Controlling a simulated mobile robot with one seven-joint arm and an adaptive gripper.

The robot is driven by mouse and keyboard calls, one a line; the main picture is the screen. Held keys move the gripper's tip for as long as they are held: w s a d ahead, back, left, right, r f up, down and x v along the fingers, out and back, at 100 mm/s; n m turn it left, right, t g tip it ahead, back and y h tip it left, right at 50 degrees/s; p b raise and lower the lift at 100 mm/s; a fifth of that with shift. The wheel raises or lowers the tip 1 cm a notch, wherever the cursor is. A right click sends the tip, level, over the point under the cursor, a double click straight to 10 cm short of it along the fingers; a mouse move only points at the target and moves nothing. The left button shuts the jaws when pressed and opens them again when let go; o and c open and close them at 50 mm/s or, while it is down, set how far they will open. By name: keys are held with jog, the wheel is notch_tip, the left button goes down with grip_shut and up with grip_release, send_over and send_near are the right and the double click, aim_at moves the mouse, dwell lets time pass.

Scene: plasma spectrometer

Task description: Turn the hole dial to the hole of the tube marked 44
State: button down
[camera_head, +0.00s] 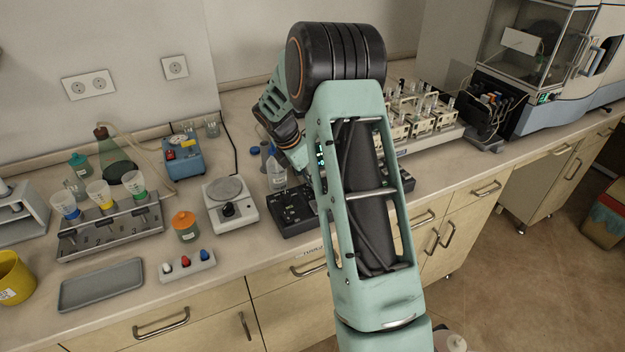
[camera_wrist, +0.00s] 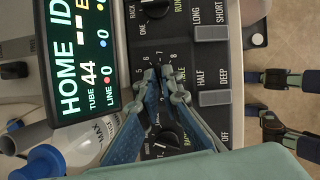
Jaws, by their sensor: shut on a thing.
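In the wrist view my gripper (camera_wrist: 163,84) has its two grey fingertips closed on a dark dial (camera_wrist: 160,88) of the control panel (camera_wrist: 218,128). The fingertips cover most of this dial, so its pointer is hard to read. Printed numbers including 5, 6, 7 and 8 show around its upper side. The lit display (camera_wrist: 82,58) at the left reads "HOME", "TUBE 44" and "LINE 0". In the head view the black panel (camera_head: 292,218) stands on the bench, partly behind my arm, which hides my gripper.
Another dial (camera_wrist: 155,8) sits above the held one and a third (camera_wrist: 160,143) below it. Grey switches (camera_wrist: 209,43) line the panel's right side. A bottle (camera_wrist: 75,140) stands close at lower left. A rack of tubes (camera_head: 425,115) stands behind my arm.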

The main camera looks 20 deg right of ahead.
jog(key=shift+w+m+g, duration=0.1)
jog(key=shift+m+g, duration=0.2)
jog(key=shift+m, duration=0.5)
jog(key=c, duration=2.1)
grip_release()
jog(key=shift+a+r, duration=0.1)
jog(key=shift+r, duration=0.05)
jog(key=v, duration=1.1)
jog(key=shift+a+r, duration=0.2)
jog(key=shift+r, duration=0.15)
